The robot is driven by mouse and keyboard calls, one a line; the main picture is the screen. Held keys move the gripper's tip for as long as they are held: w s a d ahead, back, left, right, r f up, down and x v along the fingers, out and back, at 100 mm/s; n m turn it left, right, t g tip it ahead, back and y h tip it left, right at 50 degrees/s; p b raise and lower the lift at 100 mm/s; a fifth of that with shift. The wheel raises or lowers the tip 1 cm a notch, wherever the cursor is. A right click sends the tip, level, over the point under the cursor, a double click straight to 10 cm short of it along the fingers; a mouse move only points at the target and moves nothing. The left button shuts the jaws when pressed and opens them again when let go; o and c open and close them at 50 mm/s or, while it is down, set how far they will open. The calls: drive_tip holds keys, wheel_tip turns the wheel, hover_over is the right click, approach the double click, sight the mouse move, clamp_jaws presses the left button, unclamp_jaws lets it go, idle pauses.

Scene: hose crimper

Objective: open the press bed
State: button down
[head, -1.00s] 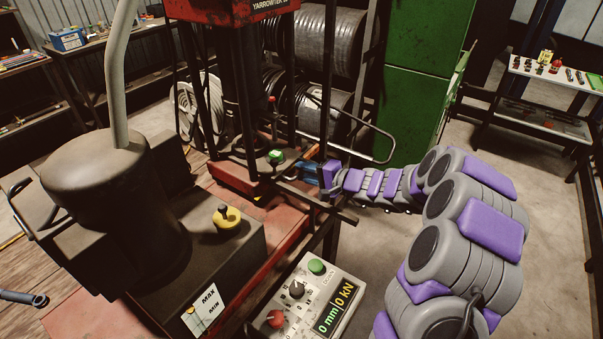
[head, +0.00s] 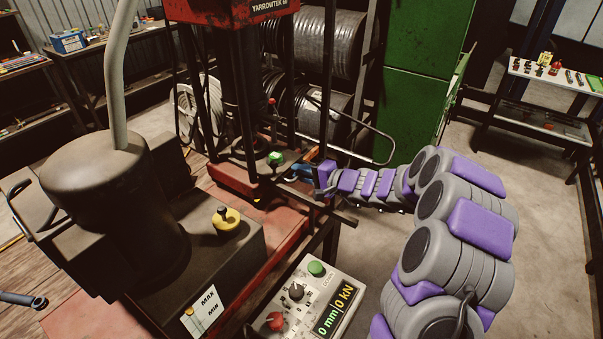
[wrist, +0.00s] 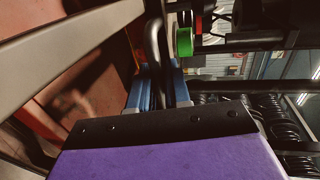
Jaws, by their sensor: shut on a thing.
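The press (head: 228,10) is a red frame with dark posts, standing at the centre of the head view. Its dark bed area (head: 262,170) lies low between the posts, on a red base. My gripper (head: 300,171) is at the right front side of this bed, with its blue fingers partly hidden behind its purple body. In the wrist view, the blue fingers (wrist: 160,90) are shut on a dark bent bar handle (wrist: 153,40) that runs between them. Whether the bed is open or shut, I cannot tell.
A green knob (head: 275,158) sits on the press beside my gripper. A control box (head: 312,300) reads 0 mm and 0 kN. A dark motor housing (head: 118,190) with a yellow cap (head: 226,218) stands at left. A dark tube loop (head: 385,145) juts rightward. Floor at right is open.

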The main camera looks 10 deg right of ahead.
drive_tip(key=shift+s+d+f, duration=0.1)
drive_tip(key=shift+f, duration=0.05)
drive_tip(key=f+b+v, duration=0.1)
drive_tip(key=f+v, duration=0.1)
drive_tip(key=v, duration=0.9)
drive_tip(key=f+b+v, duration=0.1)
drive_tip(key=f+v, duration=0.1)
drive_tip(key=v, duration=0.9)
drive_tip(key=shift+s+d+f, duration=0.4)
drive_tip(key=shift+s+d, duration=0.15)
drive_tip(key=shift+s, duration=0.1)
drive_tip(key=c, duration=1.3)
unclamp_jaws()
drive_tip(key=shift+w, duration=0.1)
drive_tip(key=p+v, duration=0.2)
drive_tip(key=v, duration=1.5)
drive_tip(key=shift+d+p, duration=0.2)
drive_tip(key=shift+p, duration=0.2)
drive_tip(key=shift+a, duration=0.1)
